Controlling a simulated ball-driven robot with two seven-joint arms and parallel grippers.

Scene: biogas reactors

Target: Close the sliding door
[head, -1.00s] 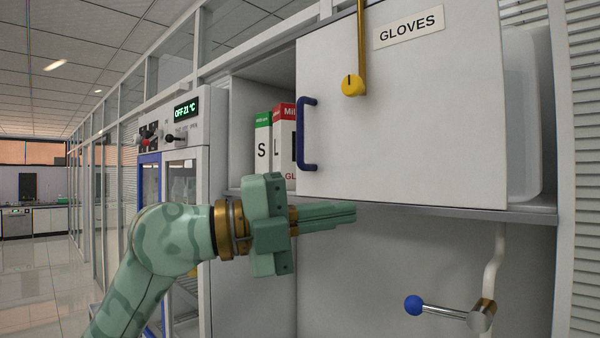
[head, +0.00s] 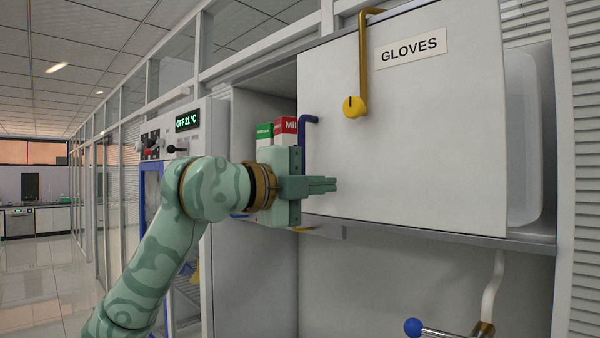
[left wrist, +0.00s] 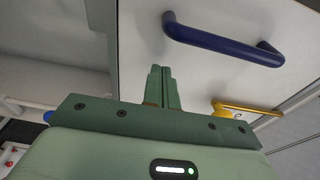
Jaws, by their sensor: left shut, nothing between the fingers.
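The white sliding door (head: 410,150) has a GLOVES label and covers the middle and right of a wall cabinet. The cabinet stands open left of the door's edge. The blue door handle (head: 307,121) is upright near that edge, its lower part hidden behind my left gripper (head: 330,185). In the left wrist view the whole handle (left wrist: 222,44) shows, just beyond the shut fingers (left wrist: 162,75) and to their right. My left gripper is shut and empty in front of the door; whether it touches is unclear. My right gripper is not in view.
A green-topped box (head: 264,131) and a red-topped box (head: 285,128) stand in the open part. A blue-ball lever (head: 413,327) is at lower right. A control panel (head: 180,130) is at left.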

